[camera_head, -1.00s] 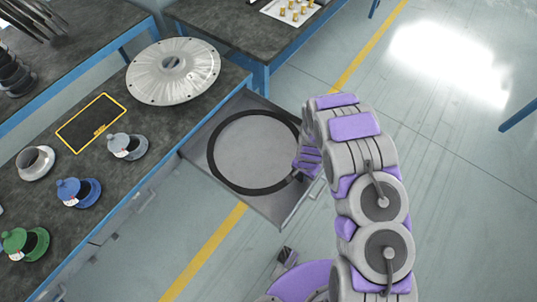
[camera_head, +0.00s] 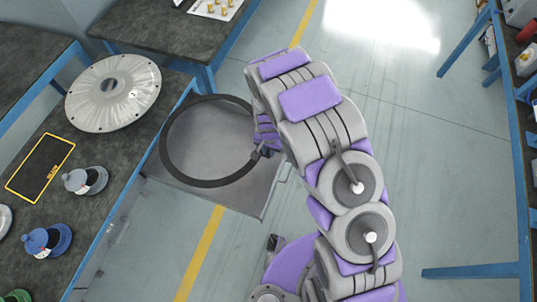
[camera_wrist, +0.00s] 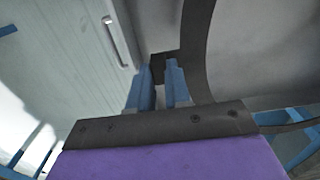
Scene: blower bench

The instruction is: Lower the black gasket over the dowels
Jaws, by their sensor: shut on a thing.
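The black gasket (camera_head: 205,183) is a thin flat ring. My gripper (camera_head: 266,149) is shut on the ring's right side, and the ring appears raised above a grey metal drawer or tray (camera_head: 215,140). In the wrist view, the blue fingertips of my gripper (camera_wrist: 161,82) pinch a small dark tab, and the gasket's band (camera_wrist: 196,45) curves away beside them. A round silver cover (camera_head: 112,92) with a centre hub and small rim holes lies on the bench at the left. I cannot make out any dowels in these views.
The dark bench (camera_head: 130,150) carries a yellow-edged black mat (camera_head: 40,167), a grey flanged part (camera_head: 85,180) and a blue one (camera_head: 47,240). Another table (camera_head: 150,30) with a white tray (camera_head: 216,8) stands at the back. Open floor (camera_head: 440,150) lies to the right.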

